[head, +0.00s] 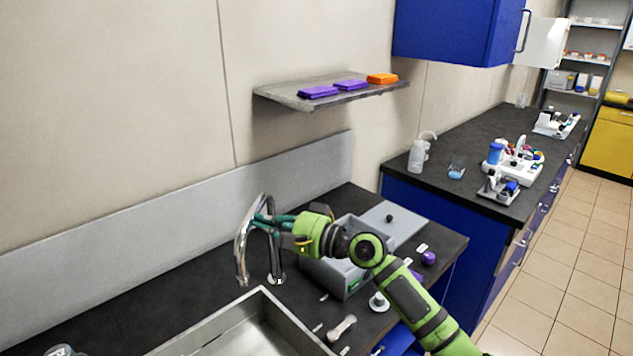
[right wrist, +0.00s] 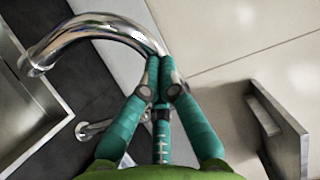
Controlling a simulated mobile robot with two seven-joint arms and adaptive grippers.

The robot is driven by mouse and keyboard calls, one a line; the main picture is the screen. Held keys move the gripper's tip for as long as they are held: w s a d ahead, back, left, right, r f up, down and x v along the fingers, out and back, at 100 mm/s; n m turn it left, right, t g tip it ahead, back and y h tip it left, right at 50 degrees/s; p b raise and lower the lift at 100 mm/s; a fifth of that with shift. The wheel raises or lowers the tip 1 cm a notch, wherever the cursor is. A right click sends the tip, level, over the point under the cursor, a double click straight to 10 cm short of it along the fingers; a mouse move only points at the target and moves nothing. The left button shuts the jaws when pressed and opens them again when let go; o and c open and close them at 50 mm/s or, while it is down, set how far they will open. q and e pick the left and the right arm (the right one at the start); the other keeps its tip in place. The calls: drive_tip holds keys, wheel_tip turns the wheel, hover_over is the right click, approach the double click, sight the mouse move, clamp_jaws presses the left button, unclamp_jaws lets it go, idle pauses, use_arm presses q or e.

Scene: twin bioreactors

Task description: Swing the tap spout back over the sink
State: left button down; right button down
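The chrome tap (head: 241,245) is a tall bent pipe standing on the dark worktop behind the sink. Its spout end hangs near the sink's back corner in the head view; I cannot tell whether it is above the basin. The metal sink (head: 262,292) is at the bottom; its rim also shows at the left of the right wrist view (right wrist: 48,92). My right gripper (head: 258,221) is at the tap's upper bend. In the right wrist view its teal fingertips (right wrist: 161,62) are close together against the pipe (right wrist: 100,27); their grip is unclear. My left gripper is out of view.
A grey box (head: 345,278) stands right of the tap, behind my right arm. Small items, including a purple one (head: 429,258), lie on the worktop's right part. A wall shelf (head: 300,101) holds purple and orange boxes. Another bench (head: 480,125) stands beyond a gap.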

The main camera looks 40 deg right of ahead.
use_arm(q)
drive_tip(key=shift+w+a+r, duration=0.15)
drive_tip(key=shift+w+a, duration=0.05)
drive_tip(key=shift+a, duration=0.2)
use_arm(e)
drive_tip(key=shift+w+a+r, duration=0.1)
drive_tip(key=shift+w+a, duration=0.35)
drive_tip(key=shift+a, duration=0.3)
